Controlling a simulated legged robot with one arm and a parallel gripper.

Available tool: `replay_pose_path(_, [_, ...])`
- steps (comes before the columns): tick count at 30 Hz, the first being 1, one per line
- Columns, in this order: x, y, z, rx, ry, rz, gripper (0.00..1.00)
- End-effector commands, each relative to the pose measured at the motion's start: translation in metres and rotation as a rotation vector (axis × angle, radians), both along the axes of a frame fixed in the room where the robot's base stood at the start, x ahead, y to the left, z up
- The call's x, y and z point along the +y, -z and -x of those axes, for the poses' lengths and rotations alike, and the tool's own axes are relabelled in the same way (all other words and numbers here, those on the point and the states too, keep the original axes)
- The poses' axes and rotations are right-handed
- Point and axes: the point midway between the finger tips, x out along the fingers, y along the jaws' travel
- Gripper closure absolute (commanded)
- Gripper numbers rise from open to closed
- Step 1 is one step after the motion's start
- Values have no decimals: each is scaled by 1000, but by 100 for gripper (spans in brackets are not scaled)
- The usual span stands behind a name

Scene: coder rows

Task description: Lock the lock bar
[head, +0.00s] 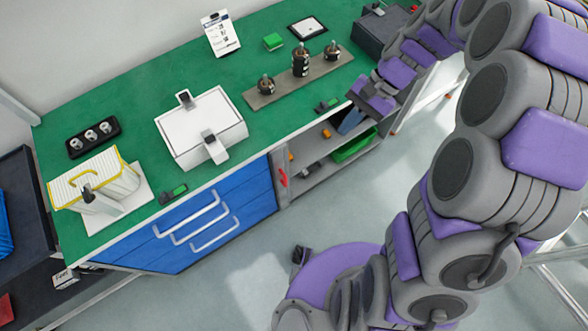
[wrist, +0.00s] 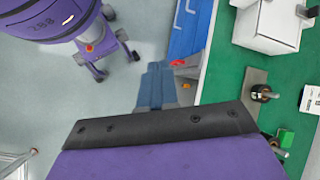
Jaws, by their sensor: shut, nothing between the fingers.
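A grey upright bar (head: 280,172) with a red handle (head: 283,177) stands at the right edge of the blue drawer cabinet; I take it for the lock bar. The red handle also shows in the wrist view (wrist: 178,63), just right of and beyond my fingertips. My gripper (wrist: 156,66) is shut and empty, with its blue-grey fingers together. In the head view my gripper (head: 368,100) is at the bench's front edge, right of the bar and apart from it. Whether the bar is locked I cannot tell.
The blue drawers (head: 207,232) with pale handles are closed. An open shelf (head: 318,165) right of the bar holds a green bin (head: 355,147). The green bench (head: 140,85) carries a white box (head: 200,125) and a plate with several knobs (head: 275,92).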

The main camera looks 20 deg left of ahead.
Motion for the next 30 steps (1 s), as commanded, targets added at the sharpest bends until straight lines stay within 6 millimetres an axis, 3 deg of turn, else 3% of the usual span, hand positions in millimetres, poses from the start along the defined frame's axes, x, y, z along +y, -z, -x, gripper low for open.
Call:
replay_pose_path(6, [30, 58, -42, 97, 92, -30, 100])
replay_pose_path(15, [47, 148, -84, 228, 230, -54, 100])
replay_pose_path(21, [51, 216, -101, 310, 324, -49, 100])
replay_pose_path(30, [54, 313, -106, 402, 442, -12, 100])
